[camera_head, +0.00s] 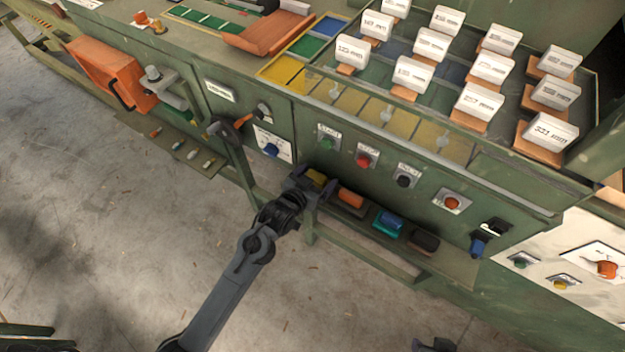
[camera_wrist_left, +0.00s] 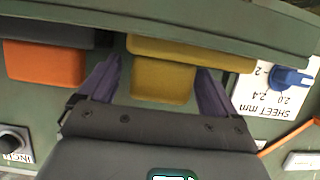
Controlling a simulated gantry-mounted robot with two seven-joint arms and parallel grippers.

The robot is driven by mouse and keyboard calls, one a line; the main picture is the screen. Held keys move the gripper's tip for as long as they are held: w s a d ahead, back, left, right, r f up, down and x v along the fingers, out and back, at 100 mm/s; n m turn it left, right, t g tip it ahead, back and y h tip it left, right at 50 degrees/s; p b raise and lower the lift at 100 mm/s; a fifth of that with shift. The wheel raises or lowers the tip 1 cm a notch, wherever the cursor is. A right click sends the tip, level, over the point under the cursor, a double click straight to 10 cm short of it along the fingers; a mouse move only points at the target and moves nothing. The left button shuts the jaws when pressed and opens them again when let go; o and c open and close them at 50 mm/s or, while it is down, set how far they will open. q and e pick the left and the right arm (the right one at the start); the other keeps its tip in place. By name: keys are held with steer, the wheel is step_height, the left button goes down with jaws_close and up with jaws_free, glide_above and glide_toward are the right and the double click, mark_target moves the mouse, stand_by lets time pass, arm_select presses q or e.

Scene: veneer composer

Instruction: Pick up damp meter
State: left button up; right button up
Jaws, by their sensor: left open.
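My left gripper (camera_head: 311,186) is open at the low shelf on the front of the green machine. In the left wrist view its two fingers (camera_wrist_left: 157,72) stand on either side of a yellow block-shaped tool (camera_wrist_left: 162,82). The yellow tool also shows in the head view (camera_head: 316,177), partly hidden by the gripper. No label is readable, so I cannot tell whether it is the damp meter. An orange tool (camera_head: 351,197) lies beside it, and shows in the wrist view (camera_wrist_left: 45,65). A dark piece at the bottom edge (camera_head: 435,345) may be my right gripper.
A blue tool (camera_head: 388,222) and a dark brown tool (camera_head: 424,241) sit further right on the shelf (camera_head: 455,266). Buttons and a blue knob (camera_head: 271,150) are on the panel above. White labelled blocks (camera_head: 411,74) stand on top. The concrete floor is open.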

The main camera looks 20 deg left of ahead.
arm_select(q)
steer(key=c, duration=1.2)
steer(key=shift+o, duration=0.2)
steer(key=shift+r, duration=0.2)
